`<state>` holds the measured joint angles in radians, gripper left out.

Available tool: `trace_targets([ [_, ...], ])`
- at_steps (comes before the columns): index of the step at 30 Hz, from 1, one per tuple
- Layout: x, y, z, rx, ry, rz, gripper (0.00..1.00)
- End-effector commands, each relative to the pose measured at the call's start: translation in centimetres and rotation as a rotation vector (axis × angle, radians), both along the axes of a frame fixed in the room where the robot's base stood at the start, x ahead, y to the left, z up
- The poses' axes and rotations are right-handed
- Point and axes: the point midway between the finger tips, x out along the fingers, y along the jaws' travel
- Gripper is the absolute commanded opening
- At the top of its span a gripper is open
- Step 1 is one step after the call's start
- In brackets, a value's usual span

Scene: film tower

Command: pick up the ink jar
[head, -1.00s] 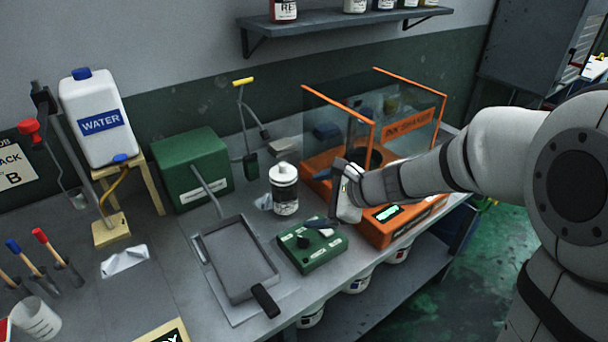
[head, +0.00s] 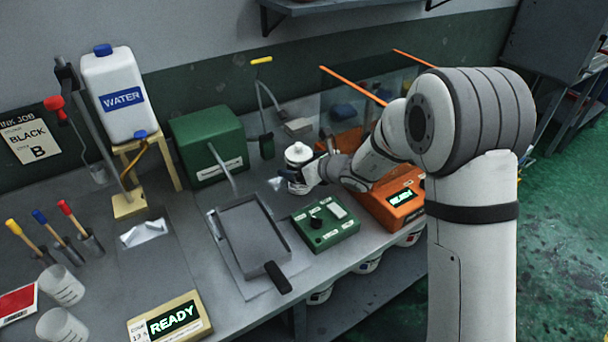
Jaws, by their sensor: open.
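The ink jar (head: 298,154) stands upright on the bench in the head view, between the green box and the orange ink shaker. Its white lid and upper side show; its lower part is largely hidden by my gripper. My gripper (head: 303,178) is open at the jar's lower right side, low over the bench. The fingertips are small and dark here, so I cannot tell whether they are around the jar or only beside it.
The orange ink shaker (head: 399,208) is close under my arm. A green control box (head: 325,226) and a grey tray (head: 246,240) are in front of the jar. A green box (head: 208,140) stands to its left. A READY display (head: 170,321) is at the front.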

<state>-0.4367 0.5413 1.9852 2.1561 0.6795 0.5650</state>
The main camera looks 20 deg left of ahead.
Motion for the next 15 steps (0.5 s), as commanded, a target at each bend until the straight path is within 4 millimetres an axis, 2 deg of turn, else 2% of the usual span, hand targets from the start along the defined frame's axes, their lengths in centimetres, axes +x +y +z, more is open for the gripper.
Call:
trace_targets([
  [3,0.35,0.76,-0.39,-0.001,0.0,0.003,0.91],
  [10,0.4,0.85,-0.44,-0.001,-0.001,0.002,0.91],
  [15,0.38,0.86,-0.44,-0.001,-0.001,0.002,0.78],
])
